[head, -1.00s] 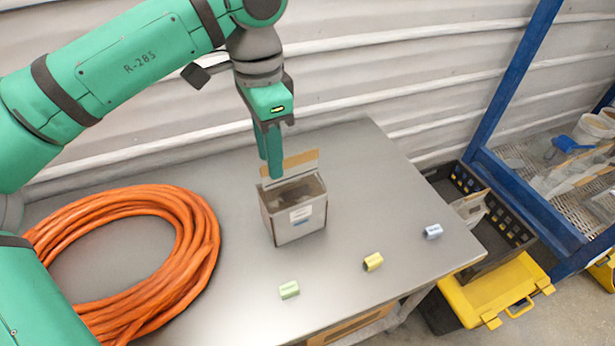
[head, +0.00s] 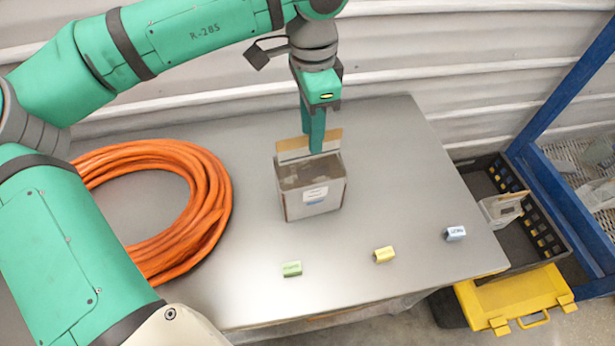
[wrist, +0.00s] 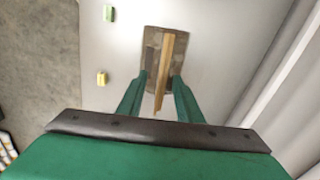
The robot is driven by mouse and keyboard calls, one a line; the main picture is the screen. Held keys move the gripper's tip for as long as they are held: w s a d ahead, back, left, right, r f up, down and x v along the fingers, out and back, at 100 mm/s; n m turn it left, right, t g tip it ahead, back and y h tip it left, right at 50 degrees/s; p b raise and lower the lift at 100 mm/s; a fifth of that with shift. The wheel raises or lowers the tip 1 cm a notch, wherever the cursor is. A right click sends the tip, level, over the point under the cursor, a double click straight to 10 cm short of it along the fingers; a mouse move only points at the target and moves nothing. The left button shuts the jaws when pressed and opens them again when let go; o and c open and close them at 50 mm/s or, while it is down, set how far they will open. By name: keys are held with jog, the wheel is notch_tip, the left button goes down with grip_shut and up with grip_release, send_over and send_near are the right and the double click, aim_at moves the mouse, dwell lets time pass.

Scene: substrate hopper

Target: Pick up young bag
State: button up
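A grey, box-shaped bag (head: 296,207) with a white label and an upright tan-edged flap (head: 309,145) stands on the metal table. Its label is too small to read, so I cannot tell if it is the young one. My gripper (head: 313,147) points down at the flap. In the wrist view, my gripper (wrist: 162,82) is open, one finger on each side of the flap (wrist: 168,62), with gaps showing. The bag (wrist: 150,42) lies beyond the fingertips. A similar pale bag with a tan edge (head: 502,209) sits in the black crate at right.
The table (head: 390,140) holds a coiled orange hose (head: 212,215) at left and small green (head: 291,269), yellow (head: 384,255) and blue (head: 455,233) labelled blocks in front. The black crate (head: 545,240), yellow case (head: 515,295) and blue frame (head: 570,205) stand right. A corrugated wall is behind.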

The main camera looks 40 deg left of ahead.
aim_at(309, 158)
jog(key=f, duration=0.5)
jog(key=shift+a, duration=0.35)
jog(key=shift+c, duration=0.3)
jog(key=shift+r, duration=0.1)
grip_shut()
jog(key=shift+r, duration=0.1)
